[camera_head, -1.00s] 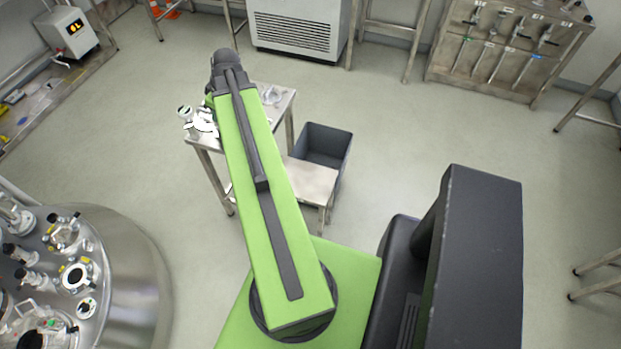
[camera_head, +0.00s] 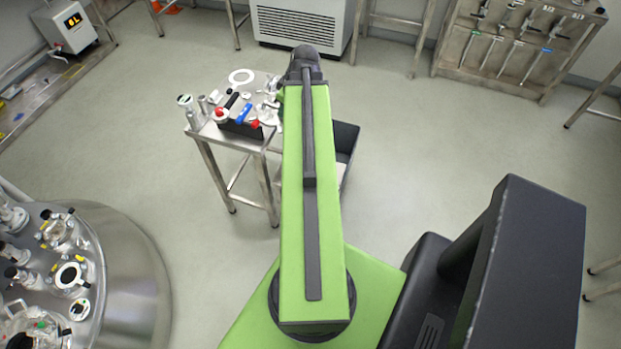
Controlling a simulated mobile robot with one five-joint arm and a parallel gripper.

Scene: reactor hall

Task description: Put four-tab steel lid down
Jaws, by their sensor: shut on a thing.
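I cannot make out the four-tab steel lid in the head view. My green arm reaches out over the right side of a small steel table (camera_head: 205,138), and its far end is just past the table's right edge. My gripper is hidden below the arm's end, so I cannot see its jaws or what is in them. Small pale metal or glass pieces (camera_head: 268,106) stand on the table close to the left of my arm.
The table holds a white ring (camera_head: 241,77), a dark tray (camera_head: 238,129) with red and blue items, and small jars (camera_head: 185,101). A dark grey bin (camera_head: 345,141) stands right of my arm. A steel vessel (camera_head: 125,262) is at lower left.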

